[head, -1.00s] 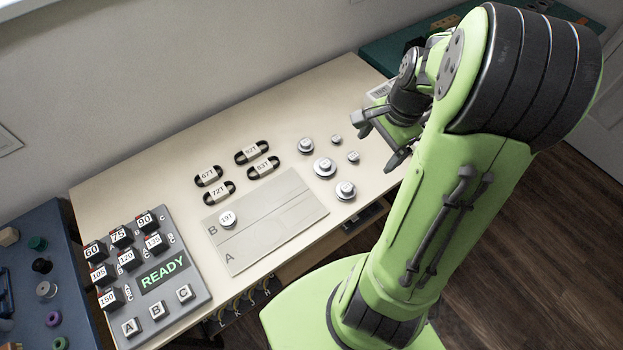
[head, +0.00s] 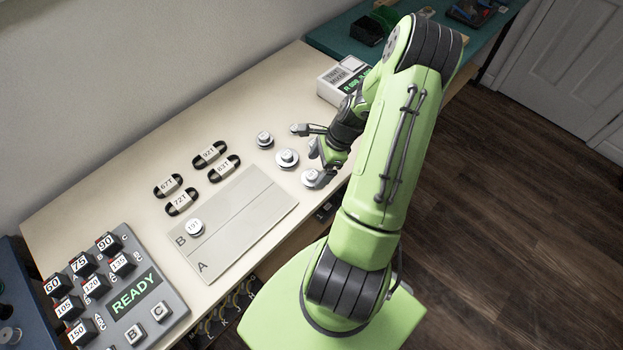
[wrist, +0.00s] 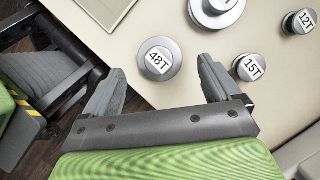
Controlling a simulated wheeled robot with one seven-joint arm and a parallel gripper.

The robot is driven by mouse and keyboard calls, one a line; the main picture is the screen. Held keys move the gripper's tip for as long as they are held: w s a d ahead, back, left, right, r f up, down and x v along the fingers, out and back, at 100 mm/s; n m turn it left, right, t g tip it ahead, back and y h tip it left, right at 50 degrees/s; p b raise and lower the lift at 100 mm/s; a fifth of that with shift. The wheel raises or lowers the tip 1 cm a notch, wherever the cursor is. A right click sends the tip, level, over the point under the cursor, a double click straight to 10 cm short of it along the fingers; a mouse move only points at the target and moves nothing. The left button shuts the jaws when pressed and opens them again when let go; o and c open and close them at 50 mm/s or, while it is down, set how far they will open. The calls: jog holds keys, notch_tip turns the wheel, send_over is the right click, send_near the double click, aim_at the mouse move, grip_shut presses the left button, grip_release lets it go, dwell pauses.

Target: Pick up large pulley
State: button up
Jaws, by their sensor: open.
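In the wrist view, a silver round pulley marked 48T (wrist: 159,60) lies just ahead of and between my open fingertips. A wider stepped silver pulley (wrist: 216,12) is cut by the top edge, its label out of view. Small pulleys marked 15T (wrist: 249,67) and 12T (wrist: 299,22) lie to the right. In the head view, the stepped pulley (head: 287,159), a nearer pulley (head: 312,179) and a farther pulley (head: 264,140) show on the cream table. My gripper (head: 309,148) is open and empty above them; it also shows in the wrist view (wrist: 161,72). It hides the small pulleys in the head view.
A grey plate (head: 240,219) marked A and B holds a 19T pulley (head: 195,227). Several black belts with labels, such as 92T (head: 209,154), lie behind it. A READY button panel (head: 172,303) stands at the left. A white box (head: 341,78) stands at the back right.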

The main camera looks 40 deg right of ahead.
aim_at(313, 174)
jog(key=x, duration=0.4)
jog(key=shift+b, duration=0.4)
jog(key=shift+r, duration=0.15)
jog(key=c, duration=1.1)
